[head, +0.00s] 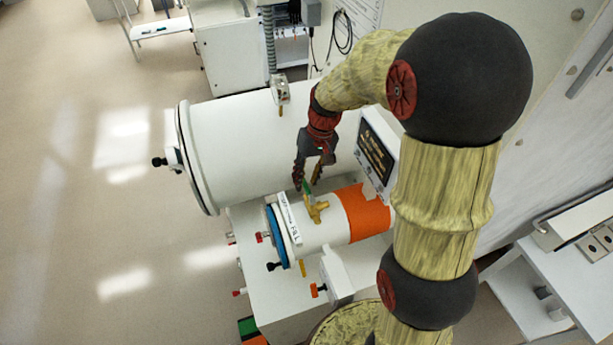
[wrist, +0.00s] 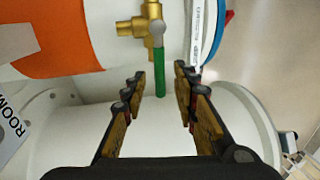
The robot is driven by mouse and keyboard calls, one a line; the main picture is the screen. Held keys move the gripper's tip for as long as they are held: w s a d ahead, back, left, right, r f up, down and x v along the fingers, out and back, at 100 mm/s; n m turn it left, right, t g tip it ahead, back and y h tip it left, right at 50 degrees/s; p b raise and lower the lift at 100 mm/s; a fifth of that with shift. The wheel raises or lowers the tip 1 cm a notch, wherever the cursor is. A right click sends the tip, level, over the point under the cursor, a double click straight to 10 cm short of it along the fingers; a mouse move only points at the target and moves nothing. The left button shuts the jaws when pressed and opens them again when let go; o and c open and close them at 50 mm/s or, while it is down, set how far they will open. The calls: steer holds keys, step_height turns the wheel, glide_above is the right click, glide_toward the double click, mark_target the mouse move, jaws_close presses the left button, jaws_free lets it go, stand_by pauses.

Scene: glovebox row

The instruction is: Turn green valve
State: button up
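The green valve has a green lever (head: 308,188) on a brass body (head: 317,210), on top of the small white cylinder. In the wrist view the green lever (wrist: 160,72) runs down from the brass body (wrist: 152,22) at the top. My gripper (head: 306,184) is above the valve and points down at it. In the wrist view my gripper (wrist: 160,74) is open, one finger on each side of the lever, with clear gaps. The lever's end shows between the fingers; I cannot tell how deep it sits there. No contact shows.
The small cylinder has an orange band (head: 362,212), a blue ring (head: 273,236) and a label (head: 289,218). A large white cylinder (head: 232,140) lies behind it. A dark-screened panel (head: 376,153) stands close right of my gripper. Open floor (head: 100,210) lies left.

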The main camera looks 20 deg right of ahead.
steer(key=shift+f, duration=0.15)
steer(key=shift+c, duration=0.9)
jaws_close()
